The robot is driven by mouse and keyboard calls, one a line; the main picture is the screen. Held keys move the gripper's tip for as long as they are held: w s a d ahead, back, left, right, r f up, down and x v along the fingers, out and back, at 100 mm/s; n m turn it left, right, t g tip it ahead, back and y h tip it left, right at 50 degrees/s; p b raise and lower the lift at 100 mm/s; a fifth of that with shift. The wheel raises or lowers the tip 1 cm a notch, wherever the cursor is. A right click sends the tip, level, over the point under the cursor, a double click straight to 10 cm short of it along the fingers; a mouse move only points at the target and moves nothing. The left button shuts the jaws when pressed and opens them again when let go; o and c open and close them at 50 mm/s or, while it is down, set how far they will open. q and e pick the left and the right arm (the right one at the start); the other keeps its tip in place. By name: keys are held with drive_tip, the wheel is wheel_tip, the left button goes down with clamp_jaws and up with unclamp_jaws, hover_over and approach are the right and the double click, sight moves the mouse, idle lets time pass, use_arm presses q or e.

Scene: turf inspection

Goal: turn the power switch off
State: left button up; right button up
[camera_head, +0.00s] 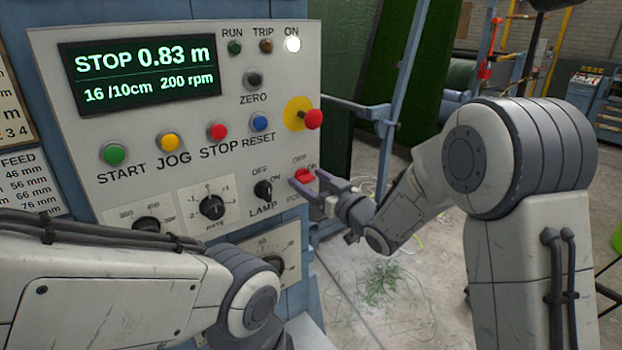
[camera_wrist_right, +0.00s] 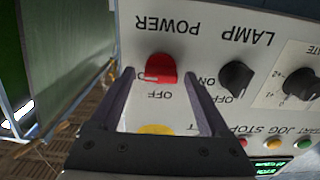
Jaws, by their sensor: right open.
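The power switch (camera_head: 303,175) is a red rotary knob low on the right side of the grey control panel (camera_head: 235,130). OFF is printed above it and ON to its right. In the right wrist view, the red knob (camera_wrist_right: 160,68) appears upside down, with a pale mark on its lower left. I cannot tell for certain which way it points. My right gripper (camera_head: 314,184) is open, with its two purple-grey fingers on either side of the knob; contact is not clear. They also frame it in the wrist view (camera_wrist_right: 158,78). My left gripper is out of view.
The white ON light (camera_head: 293,44) is lit; the display (camera_head: 140,70) reads STOP 0.83 m. The black lamp knob (camera_head: 263,190) is close left of the power switch. The red emergency button (camera_head: 313,119) on its yellow plate sticks out above. My left arm covers the panel's lower left.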

clamp_jaws()
drive_tip(key=shift+f+n+b, duration=0.1)
drive_tip(key=shift+n+b, duration=0.3)
drive_tip(key=shift+b, duration=0.4)
drive_tip(key=n+b, duration=0.6)
drive_tip(key=b, duration=0.2)
drive_tip(key=n+b, duration=0.6)
drive_tip(key=b, duration=0.2)
drive_tip(key=shift+s+a+f+n, duration=0.15)
drive_tip(key=shift+f+n, duration=0.05)
drive_tip(key=shift+n, duration=0.2)
drive_tip(key=shift+r+n+b, duration=0.1)
drive_tip(key=shift+n+b, duration=1.85)
drive_tip(key=shift+n, duration=0.25)
unclamp_jaws()
